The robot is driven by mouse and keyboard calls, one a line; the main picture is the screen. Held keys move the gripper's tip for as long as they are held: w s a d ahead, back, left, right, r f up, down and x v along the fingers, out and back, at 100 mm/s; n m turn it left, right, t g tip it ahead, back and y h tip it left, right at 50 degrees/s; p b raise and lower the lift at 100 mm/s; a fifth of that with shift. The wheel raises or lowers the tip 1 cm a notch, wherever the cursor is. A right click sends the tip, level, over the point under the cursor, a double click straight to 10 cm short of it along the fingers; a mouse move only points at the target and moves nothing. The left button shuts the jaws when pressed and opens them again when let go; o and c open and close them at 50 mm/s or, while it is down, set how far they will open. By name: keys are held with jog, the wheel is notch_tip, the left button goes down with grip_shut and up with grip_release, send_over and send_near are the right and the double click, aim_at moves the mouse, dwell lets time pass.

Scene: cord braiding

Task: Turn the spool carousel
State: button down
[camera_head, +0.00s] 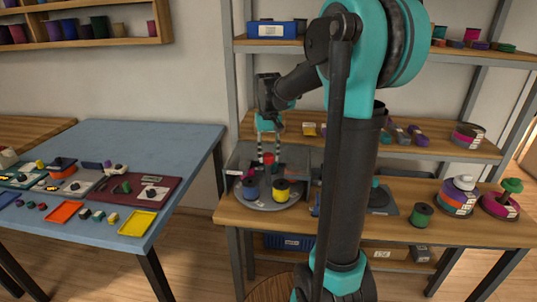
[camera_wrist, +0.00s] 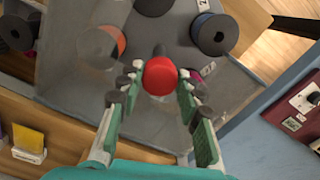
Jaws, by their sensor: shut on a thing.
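The spool carousel (camera_head: 266,206) is a round grey turntable on the wooden bench, with a clear-walled enclosure around its back. A blue spool (camera_head: 250,190) and a yellow spool (camera_head: 281,191) stand on its front part. A red knob (camera_wrist: 160,76) shows between my fingers in the wrist view. In the wrist view my gripper (camera_wrist: 158,88) is shut on the red knob, with a finger on each side. The far side of the carousel is partly hidden by my gripper and the spools.
A clear panel (camera_wrist: 225,90) stands close to my fingers on the right. A green spool (camera_head: 421,214) and stacked spools (camera_head: 457,196) stand on the bench at right. A blue table (camera_head: 150,140) with trays is at left. A shelf (camera_head: 400,147) runs above the bench.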

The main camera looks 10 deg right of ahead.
jog(key=shift+m, duration=2.9)
jog(key=shift+a+m, duration=0.1)
jog(key=shift+m, duration=2.5)
jog(key=shift+w+m, duration=0.1)
jog(key=shift+m, duration=5.3)
jog(key=c, duration=1)
grip_release()
jog(key=shift+r, duration=0.1)
